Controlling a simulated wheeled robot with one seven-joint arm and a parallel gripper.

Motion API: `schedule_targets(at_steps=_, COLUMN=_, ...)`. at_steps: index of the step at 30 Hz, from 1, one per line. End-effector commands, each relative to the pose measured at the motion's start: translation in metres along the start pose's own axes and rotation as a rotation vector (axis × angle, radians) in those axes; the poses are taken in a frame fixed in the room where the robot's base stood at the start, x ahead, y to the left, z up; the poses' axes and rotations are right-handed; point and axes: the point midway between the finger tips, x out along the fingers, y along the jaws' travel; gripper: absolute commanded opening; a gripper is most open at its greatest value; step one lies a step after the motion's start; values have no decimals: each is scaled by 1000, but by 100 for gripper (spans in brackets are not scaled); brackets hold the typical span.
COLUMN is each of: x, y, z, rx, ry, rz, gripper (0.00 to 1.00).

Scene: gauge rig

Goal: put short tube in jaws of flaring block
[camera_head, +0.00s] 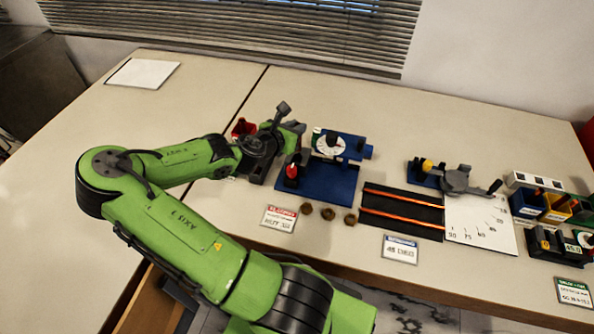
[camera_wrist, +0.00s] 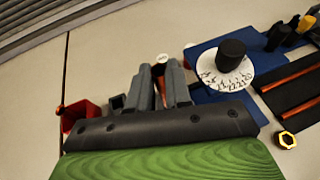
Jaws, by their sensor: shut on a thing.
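My gripper (camera_wrist: 159,66) reaches over the table left of the blue dial rig. In the wrist view its two grey fingers are close together with a thin orange-red sliver (camera_wrist: 158,90) between them, most likely the short tube. Most of it is hidden by the fingers. In the head view my gripper (camera_head: 291,133) is seen from behind and the held piece cannot be made out. I cannot tell for sure which fixture is the flaring block. A small dark block (camera_wrist: 117,102) shows just left of the fingers, partly hidden.
A red bin (camera_wrist: 80,113) stands left of my gripper. The blue rig (camera_head: 330,187) carries a white dial (camera_head: 328,146). Brown nuts (camera_head: 327,213) lie in front. Two copper rods (camera_head: 400,213) lie on a black mat. A protractor plate (camera_head: 483,225) and coloured bins (camera_head: 557,212) are right.

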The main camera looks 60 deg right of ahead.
Motion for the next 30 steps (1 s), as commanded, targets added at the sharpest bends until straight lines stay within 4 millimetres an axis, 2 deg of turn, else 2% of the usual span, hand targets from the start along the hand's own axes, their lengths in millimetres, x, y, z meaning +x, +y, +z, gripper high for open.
schedule_targets(at_steps=1, x=7, y=-1, z=-17, rx=-7, ry=0, rz=-4, gripper=0)
schedule_targets(at_steps=3, x=13, y=0, z=-32, rx=-8, ry=-1, rz=-1, gripper=0)
schedule_targets(at_steps=8, x=21, y=0, z=-52, rx=-5, ry=0, rz=0, gripper=0)
schedule_targets(at_steps=13, x=32, y=0, z=-80, rx=-7, ry=0, rz=2, gripper=0)
schedule_targets(at_steps=23, x=33, y=1, z=-83, rx=-3, ry=2, rz=3, gripper=0)
schedule_targets(at_steps=24, x=33, y=1, z=-83, rx=-3, ry=2, rz=4, gripper=22)
schedule_targets(at_steps=28, x=33, y=1, z=-83, rx=-3, ry=2, rz=3, gripper=42)
schedule_targets(at_steps=30, x=33, y=1, z=-83, rx=-3, ry=2, rz=3, gripper=44)
